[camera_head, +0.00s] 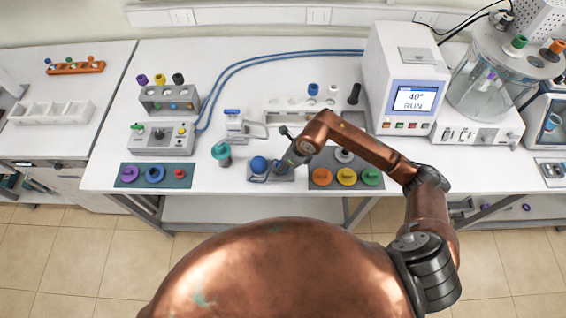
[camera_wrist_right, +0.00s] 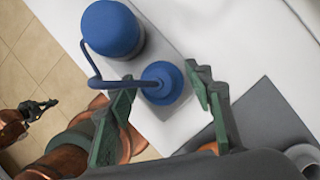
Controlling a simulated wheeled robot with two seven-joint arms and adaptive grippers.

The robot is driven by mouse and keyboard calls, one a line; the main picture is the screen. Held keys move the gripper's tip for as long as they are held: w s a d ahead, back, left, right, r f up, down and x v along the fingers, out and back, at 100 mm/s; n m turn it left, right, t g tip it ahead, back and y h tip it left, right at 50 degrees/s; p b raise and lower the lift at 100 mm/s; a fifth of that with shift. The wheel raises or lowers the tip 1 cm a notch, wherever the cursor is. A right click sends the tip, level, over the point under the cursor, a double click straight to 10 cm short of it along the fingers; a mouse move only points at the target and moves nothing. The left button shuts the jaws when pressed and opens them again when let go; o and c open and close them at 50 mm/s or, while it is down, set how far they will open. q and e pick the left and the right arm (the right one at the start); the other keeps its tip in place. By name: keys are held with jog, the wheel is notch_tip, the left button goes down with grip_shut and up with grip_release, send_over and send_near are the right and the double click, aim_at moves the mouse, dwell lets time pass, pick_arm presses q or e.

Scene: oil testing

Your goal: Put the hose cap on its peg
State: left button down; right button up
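The hose cap is likely the small round blue piece with a raised knob (camera_wrist_right: 162,82) in the right wrist view. A thin blue strap loops from it to a larger blue dome (camera_wrist_right: 112,28) on a light grey base. The dome also shows in the head view (camera_head: 258,165) at the table's front edge. My right gripper (camera_wrist_right: 165,88) is open, with one green finger on each side of the cap; contact is not clear. In the head view the right gripper (camera_head: 287,162) hides the cap. I cannot make out the peg. My left gripper (camera_wrist_right: 48,106) is small in the right wrist view, over the floor.
A teal-topped item (camera_head: 222,153) stands left of the dome. A dark tray (camera_head: 318,187) with orange, yellow and green caps lies close on the right. A white rack (camera_head: 300,115) and a heating unit (camera_head: 407,100) stand behind. The floor lies beyond the front edge.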

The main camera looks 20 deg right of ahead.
jog(key=shift+r, duration=0.1)
jog(key=shift+p+v, duration=1.65)
jog(key=shift+v, duration=1.15)
jog(key=p+v, duration=0.2)
jog(key=v, duration=0.3)
jog(key=shift+s+r, duration=0.1)
